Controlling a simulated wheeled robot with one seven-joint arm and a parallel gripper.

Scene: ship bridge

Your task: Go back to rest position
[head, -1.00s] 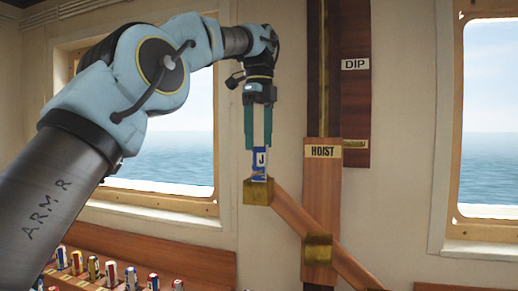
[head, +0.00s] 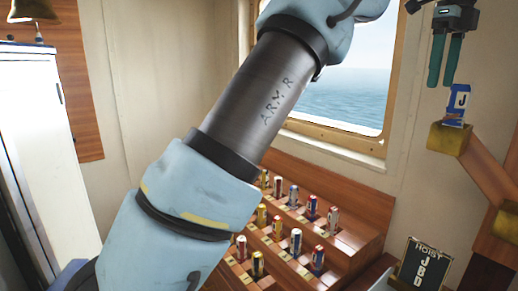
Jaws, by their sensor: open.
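My gripper (head: 441,84) is at the upper right of the head view, pointing down with its two green fingers apart and empty. Just below the fingertips, a blue and white rolled flag marked J (head: 459,98) stands in a brass holder (head: 447,138). The fingers look clear of the flag, though the gap is small. My arm runs across the middle of the view from lower left to the top, and its upper joints are cut off by the top edge.
A stepped wooden rack (head: 345,240) holds several coloured rolls below the window. A dark board reading HOIST J B D (head: 425,265) stands at lower right. A wooden rail (head: 485,175) slopes down from the holder. A white cabinet (head: 50,130) and a brass bell (head: 33,10) are at left.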

